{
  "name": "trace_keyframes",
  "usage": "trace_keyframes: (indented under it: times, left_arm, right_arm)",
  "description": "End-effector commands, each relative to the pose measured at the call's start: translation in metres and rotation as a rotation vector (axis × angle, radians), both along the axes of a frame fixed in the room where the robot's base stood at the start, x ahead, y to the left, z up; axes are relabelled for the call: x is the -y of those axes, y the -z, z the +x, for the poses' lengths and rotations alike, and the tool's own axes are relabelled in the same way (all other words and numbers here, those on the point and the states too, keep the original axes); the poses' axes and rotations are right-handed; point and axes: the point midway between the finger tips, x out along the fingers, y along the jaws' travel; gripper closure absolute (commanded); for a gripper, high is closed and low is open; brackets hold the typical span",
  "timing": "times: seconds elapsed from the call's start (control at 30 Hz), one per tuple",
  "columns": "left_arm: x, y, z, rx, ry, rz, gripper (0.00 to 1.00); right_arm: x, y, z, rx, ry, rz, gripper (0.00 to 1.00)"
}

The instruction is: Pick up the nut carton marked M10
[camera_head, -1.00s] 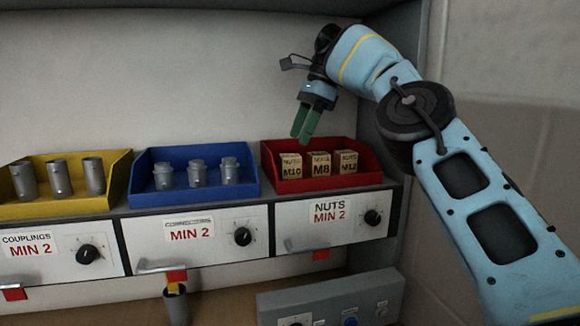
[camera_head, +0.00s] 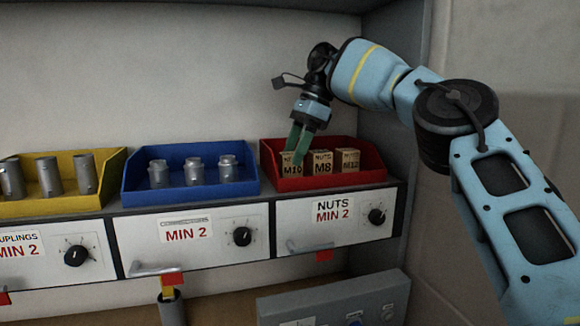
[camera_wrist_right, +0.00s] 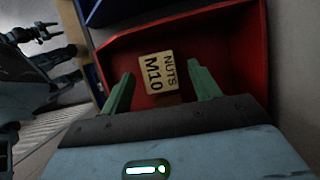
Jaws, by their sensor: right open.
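The nut carton marked M10 (camera_head: 288,168) is a small tan box at the left of the red bin (camera_head: 367,177). In the right wrist view the M10 carton (camera_wrist_right: 156,73) lies ahead of and between the green fingertips, with its label turned sideways. My right gripper (camera_head: 299,146) is open and points down at the M10 carton, partly covering it in the head view. In the right wrist view the gripper (camera_wrist_right: 160,88) has nothing between its fingers that I can see held.
The M8 carton (camera_head: 321,162) stands close to the right of the M10 carton, and another carton (camera_head: 346,160) stands beyond it. A blue bin (camera_head: 190,200) and a yellow bin (camera_head: 50,208) with metal parts stand to the left. A grey cabinet side is close on the right.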

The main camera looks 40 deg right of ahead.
Motion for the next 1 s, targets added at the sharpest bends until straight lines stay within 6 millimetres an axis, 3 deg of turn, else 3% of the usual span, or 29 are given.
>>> trace_keyframes:
  times: [0.23, 0.57, 1.0]
  left_arm:
    - [0.0, -0.002, 0.002, 0.004, 0.0, -0.001, 0.43]
    - [0.0, -0.002, 0.003, 0.006, 0.0, -0.001, 0.43]
    - [0.0, -0.002, 0.003, 0.006, 0.0, -0.001, 0.43]
  right_arm:
    - [-0.008, 0.02, 0.004, 0.003, 0.0, 0.001, 0.38]
    - [-0.009, 0.023, 0.005, 0.003, 0.001, 0.0, 0.38]
    - [-0.009, 0.023, 0.005, 0.004, 0.0, 0.001, 0.93]
